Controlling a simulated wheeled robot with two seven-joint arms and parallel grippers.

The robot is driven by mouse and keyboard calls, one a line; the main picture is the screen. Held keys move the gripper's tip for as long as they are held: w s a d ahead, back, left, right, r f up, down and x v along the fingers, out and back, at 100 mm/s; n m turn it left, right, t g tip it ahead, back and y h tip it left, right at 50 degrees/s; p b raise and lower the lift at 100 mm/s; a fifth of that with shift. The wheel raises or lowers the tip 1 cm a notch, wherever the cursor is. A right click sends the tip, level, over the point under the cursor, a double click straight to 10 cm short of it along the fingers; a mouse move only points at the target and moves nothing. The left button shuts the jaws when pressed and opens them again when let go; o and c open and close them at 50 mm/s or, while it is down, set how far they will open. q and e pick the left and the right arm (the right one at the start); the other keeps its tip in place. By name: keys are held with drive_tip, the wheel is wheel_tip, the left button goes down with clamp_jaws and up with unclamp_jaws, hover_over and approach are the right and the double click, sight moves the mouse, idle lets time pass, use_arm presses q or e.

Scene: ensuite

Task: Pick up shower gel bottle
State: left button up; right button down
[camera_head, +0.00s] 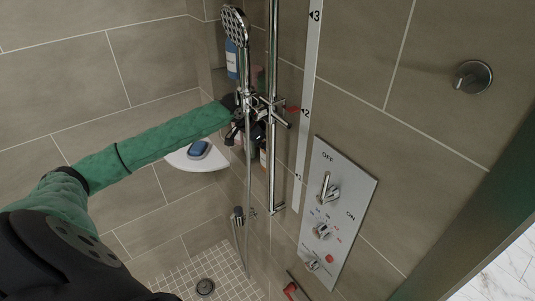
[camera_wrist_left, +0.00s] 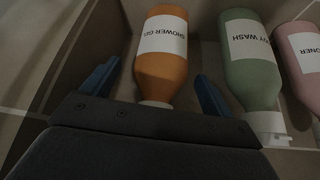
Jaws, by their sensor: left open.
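The orange shower gel bottle (camera_wrist_left: 162,62), with a white "SHOWER GEL" label and a pale cap, appears upside down in the left wrist view. My left gripper (camera_wrist_left: 155,85) is open, with one blue finger on each side of the bottle's capped end. I cannot tell whether either finger touches it. In the head view my green left arm reaches right to the shower rail, and its gripper (camera_head: 236,118) is mostly hidden by the shower fittings there. My right gripper is not in view.
A green body wash bottle (camera_wrist_left: 250,62) stands close to the right finger, with a pink bottle (camera_wrist_left: 302,60) beyond it. The hand shower (camera_head: 236,26), rail (camera_head: 272,60) and hose crowd the gripper. A white corner shelf (camera_head: 190,162) holds a blue object (camera_head: 199,149).

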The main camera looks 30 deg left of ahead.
use_arm(q)
drive_tip(key=c, duration=1.9)
use_arm(e)
drive_tip(key=shift+d, duration=0.25)
use_arm(q)
drive_tip(key=shift+o, duration=0.2)
use_arm(e)
drive_tip(key=shift+f, duration=0.15)
